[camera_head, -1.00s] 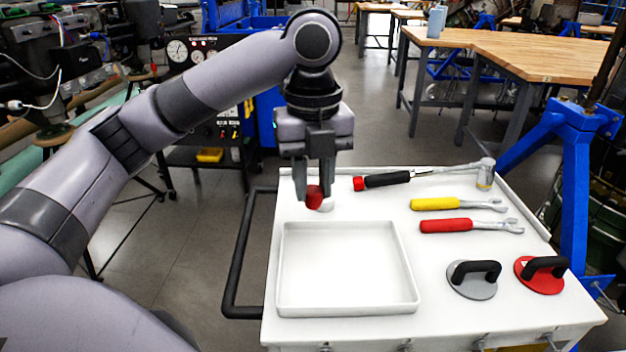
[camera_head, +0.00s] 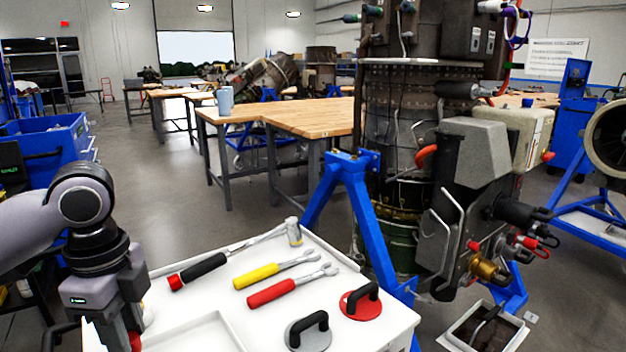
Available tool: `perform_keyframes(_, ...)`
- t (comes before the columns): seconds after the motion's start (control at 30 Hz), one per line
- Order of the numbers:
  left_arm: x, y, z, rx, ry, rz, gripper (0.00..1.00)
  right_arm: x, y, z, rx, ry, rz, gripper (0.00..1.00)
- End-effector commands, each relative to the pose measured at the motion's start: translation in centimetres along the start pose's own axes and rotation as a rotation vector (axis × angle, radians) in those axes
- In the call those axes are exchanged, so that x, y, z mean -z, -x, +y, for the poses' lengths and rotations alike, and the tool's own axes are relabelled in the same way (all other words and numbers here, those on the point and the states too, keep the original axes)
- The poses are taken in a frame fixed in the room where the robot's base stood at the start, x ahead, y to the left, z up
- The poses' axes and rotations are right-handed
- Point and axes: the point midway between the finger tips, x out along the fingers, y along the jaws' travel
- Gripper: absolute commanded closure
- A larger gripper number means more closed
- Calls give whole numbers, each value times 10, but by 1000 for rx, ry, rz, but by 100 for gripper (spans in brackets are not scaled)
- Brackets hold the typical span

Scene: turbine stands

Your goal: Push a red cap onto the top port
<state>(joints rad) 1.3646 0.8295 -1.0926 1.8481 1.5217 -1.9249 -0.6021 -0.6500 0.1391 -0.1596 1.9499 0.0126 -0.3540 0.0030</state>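A red cap (camera_head: 135,341) shows at the lower left, at the fingertips of my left gripper (camera_head: 122,338). The fingers appear closed on it, though the bottom edge of the picture cuts off the tips. The engine unit (camera_head: 470,180) stands to the right, with hoses, fittings and a grey box-shaped housing. Red-tipped fittings show on it, one at its right side (camera_head: 549,156) and others lower down (camera_head: 528,242). I cannot tell which fitting is the top port. My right gripper is not in view.
A blue stand (camera_head: 352,195) rises between cart and engine.

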Motion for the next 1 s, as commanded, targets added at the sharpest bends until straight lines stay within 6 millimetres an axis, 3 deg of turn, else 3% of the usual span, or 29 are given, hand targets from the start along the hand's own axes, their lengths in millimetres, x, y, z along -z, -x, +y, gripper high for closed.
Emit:
perform_keyframes(0.7,23,-63,1,0,1119,-1,100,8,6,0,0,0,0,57)
perform_keyframes(1.0,31,-84,4,-2,1480,4,100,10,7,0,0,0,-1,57)
